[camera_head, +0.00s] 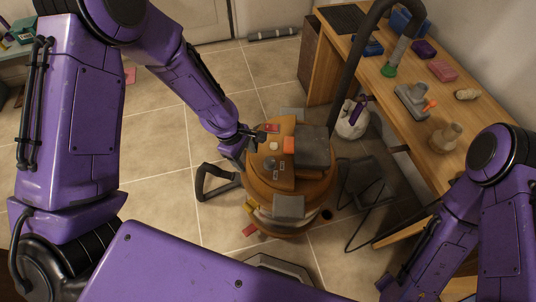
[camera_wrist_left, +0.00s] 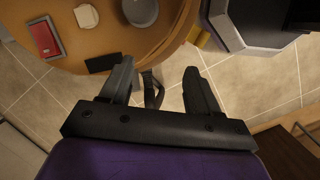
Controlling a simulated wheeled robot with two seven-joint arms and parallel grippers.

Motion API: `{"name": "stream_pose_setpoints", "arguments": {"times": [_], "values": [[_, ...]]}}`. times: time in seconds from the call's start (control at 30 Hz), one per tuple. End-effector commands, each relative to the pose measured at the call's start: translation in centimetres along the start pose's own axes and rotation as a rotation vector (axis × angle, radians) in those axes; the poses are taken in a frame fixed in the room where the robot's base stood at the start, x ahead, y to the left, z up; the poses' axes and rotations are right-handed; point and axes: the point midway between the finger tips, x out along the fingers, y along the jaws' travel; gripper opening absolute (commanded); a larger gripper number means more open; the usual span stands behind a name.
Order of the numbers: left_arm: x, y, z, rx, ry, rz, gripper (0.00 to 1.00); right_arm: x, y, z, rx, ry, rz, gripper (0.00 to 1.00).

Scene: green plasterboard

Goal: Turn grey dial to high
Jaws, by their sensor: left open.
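The grey dial (camera_head: 269,163) is a round knob on top of an orange-brown drum-shaped machine (camera_head: 318,187). In the left wrist view the dial (camera_wrist_left: 140,11) shows at the top edge, partly cut off. A cream button (camera_wrist_left: 87,16) and a red switch (camera_wrist_left: 45,38) lie left of it. My left gripper (camera_head: 254,136) is at the left edge of the machine's top, near the red switch. In the left wrist view the gripper (camera_wrist_left: 158,68) has its fingers apart with nothing between them, short of the dial. The dial's setting is too small to read. My right gripper is out of view.
A grey block (camera_head: 312,146) and an orange block (camera_head: 289,146) sit on the machine's top beside the dial. A black hose (camera_head: 345,65) rises behind it. A wooden bench (camera_head: 421,127) with tools stands at right. Tiled floor (camera_head: 165,185) at left is mostly clear.

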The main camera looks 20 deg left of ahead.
Motion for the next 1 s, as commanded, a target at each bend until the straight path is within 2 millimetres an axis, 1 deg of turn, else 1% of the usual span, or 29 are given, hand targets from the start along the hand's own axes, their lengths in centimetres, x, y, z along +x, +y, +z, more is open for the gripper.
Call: {"name": "stream_pose_setpoints", "arguments": {"times": [0.03, 0.1, 0.17, 0.23, 0.27, 0.33, 0.6, 0.7, 0.83, 1.0], "values": [[-2.1, 1.8, 1.1, -0.042, -0.051, 0.001, 0.61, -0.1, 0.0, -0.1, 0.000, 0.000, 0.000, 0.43], [-4.3, 3.1, 2.4, -0.089, -0.109, -0.017, 0.61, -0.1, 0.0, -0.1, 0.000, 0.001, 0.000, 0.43], [-5.5, 3.8, 3.1, -0.112, -0.141, -0.030, 0.61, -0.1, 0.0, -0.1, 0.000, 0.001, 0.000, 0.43], [-5.9, 4.0, 3.5, -0.127, -0.159, -0.040, 0.61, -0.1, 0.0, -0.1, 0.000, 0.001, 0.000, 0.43], [-5.7, 4.0, 3.6, -0.130, -0.163, -0.044, 0.61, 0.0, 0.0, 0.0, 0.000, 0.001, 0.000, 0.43], [-4.7, 3.9, 3.8, -0.132, -0.165, -0.047, 0.61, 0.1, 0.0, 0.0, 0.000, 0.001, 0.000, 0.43], [1.3, 3.6, 4.7, -0.130, -0.163, -0.049, 0.61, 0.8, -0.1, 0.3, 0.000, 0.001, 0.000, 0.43], [2.9, 3.5, 4.9, -0.129, -0.162, -0.048, 0.61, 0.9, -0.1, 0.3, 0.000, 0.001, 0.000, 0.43], [4.0, 3.5, 5.2, -0.129, -0.162, -0.047, 0.61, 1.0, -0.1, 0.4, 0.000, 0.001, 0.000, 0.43], [4.1, 3.6, 5.2, -0.128, -0.161, -0.045, 0.61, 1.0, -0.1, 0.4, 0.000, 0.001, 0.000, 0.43]]}}
